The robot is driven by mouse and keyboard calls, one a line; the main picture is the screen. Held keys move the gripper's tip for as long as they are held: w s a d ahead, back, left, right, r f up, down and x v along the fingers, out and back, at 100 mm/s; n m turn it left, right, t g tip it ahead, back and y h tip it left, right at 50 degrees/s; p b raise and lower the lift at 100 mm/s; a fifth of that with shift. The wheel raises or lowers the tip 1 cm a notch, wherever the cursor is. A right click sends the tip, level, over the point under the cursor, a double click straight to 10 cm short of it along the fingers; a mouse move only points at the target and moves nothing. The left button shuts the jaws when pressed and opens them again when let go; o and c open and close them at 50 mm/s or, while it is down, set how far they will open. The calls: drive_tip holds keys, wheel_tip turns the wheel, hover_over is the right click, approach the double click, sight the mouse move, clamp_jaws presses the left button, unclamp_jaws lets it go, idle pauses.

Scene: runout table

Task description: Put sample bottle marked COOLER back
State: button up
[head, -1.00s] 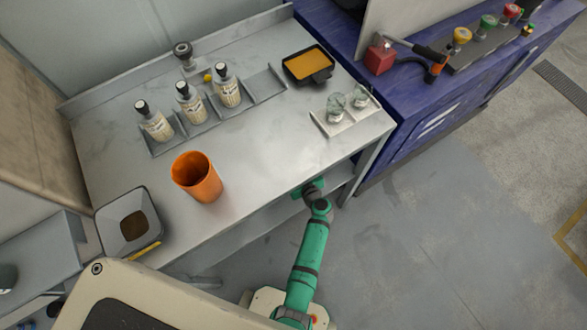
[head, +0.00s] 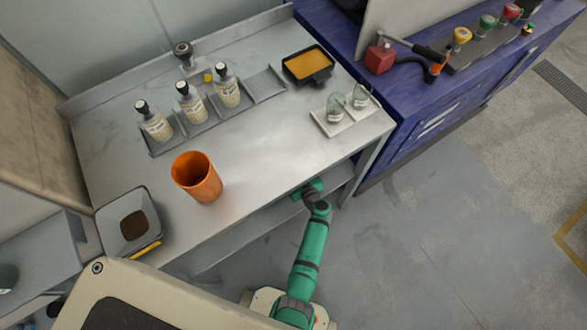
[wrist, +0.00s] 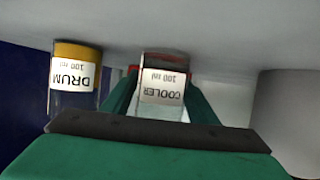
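In the wrist view a clear bottle with an upside-down COOLER label (wrist: 163,90) and a reddish upper edge stands between the two green fingers of my gripper (wrist: 162,75). The fingers lie close along both its sides; whether they press on it is unclear. A similar bottle labelled DRUM (wrist: 75,78), with a yellow upper band, is to the left, apart from my gripper. In the head view my gripper (head: 305,189) is at the table's front edge, its fingertips hidden below the top. No COOLER label can be read there.
The table (head: 255,150) carries an orange cup (head: 196,178), a rack (head: 265,86) with several dark-capped bottles, an oil tray (head: 307,65) and a white holder (head: 330,128) with two clear glass vessels. A grey rounded body (wrist: 290,115) is right of my gripper in the wrist view.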

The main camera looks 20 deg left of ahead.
drive_tip(key=shift+r, duration=0.1)
drive_tip(key=v, duration=1.2)
drive_tip(key=s+d+f+m+h, duration=0.25)
drive_tip(key=s+d+h, duration=0.25)
drive_tip(key=s, duration=0.7)
drive_tip(key=s+d+r+m+t+h, duration=0.1)
drive_tip(key=s+d+r+m+h, duration=0.25)
drive_tip(key=s+r, duration=0.3)
drive_tip(key=s+r+m+t, duration=0.1)
drive_tip(key=s+r, duration=0.3)
drive_tip(key=r, duration=0.9)
drive_tip(key=s+r+m+t, duration=0.1)
drive_tip(key=s+r+t, duration=0.2)
drive_tip(key=r, duration=1)
drive_tip(key=shift+s+d+r+m+t+h, duration=0.2)
drive_tip(key=shift+s+d+m+t+h, duration=0.25)
drive_tip(key=shift+s, duration=0.65)
